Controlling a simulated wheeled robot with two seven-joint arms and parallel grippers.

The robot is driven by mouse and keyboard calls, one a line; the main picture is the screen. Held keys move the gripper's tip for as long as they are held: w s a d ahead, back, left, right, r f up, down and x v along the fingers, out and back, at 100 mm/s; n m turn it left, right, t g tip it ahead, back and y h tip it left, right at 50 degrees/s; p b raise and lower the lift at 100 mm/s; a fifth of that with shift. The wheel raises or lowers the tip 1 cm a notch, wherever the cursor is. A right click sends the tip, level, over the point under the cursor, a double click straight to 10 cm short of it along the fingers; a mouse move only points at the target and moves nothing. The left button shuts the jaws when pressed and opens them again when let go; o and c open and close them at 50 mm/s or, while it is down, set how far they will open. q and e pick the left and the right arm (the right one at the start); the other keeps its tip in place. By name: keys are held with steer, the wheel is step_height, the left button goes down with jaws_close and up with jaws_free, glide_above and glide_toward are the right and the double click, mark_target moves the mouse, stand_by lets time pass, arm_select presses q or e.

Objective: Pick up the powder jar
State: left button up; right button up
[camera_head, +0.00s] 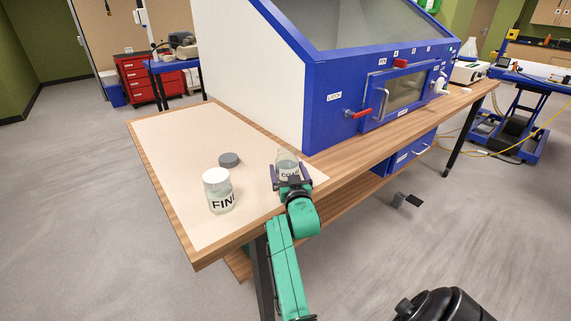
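A clear glass jar (287,160) with a partly hidden label, perhaps starting "CO", stands upright near the mat's right edge. No lid shows on it. A second clear jar (220,200) with a white lid and a label reading "FIN…" stands to its left. A dark grey round lid (229,160) lies on the mat behind the second jar. My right gripper (290,172) has its dark fingers on either side of the first jar. I cannot tell whether they touch the glass. The gripper hides the jar's lower part. My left gripper is out of view.
The jars stand on a pale mat (170,150) on a wooden bench (190,255). A large blue and white cabinet (335,110) with handles fills the bench behind and right of the jars. The mat's left part is clear.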

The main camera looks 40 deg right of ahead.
steer(key=shift+s+a+r, duration=0.5)
steer(key=shift+s+r, duration=0.1)
steer(key=c, duration=1)
steer(key=shift+w+f, duration=0.1)
jaws_close()
steer(key=shift+w+d+f, duration=0.25)
steer(key=shift+w+d, duration=0.05)
steer(key=shift+r, duration=0.1)
steer(key=shift+s+a+r, duration=0.1)
steer(key=shift+s+r, duration=0.05)
steer(key=shift+r, duration=0.15)
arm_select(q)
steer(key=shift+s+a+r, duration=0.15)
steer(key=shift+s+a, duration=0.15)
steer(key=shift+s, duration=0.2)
arm_select(e)
step_height(320, 180, up, 20)
steer(key=shift+f, duration=0.25)
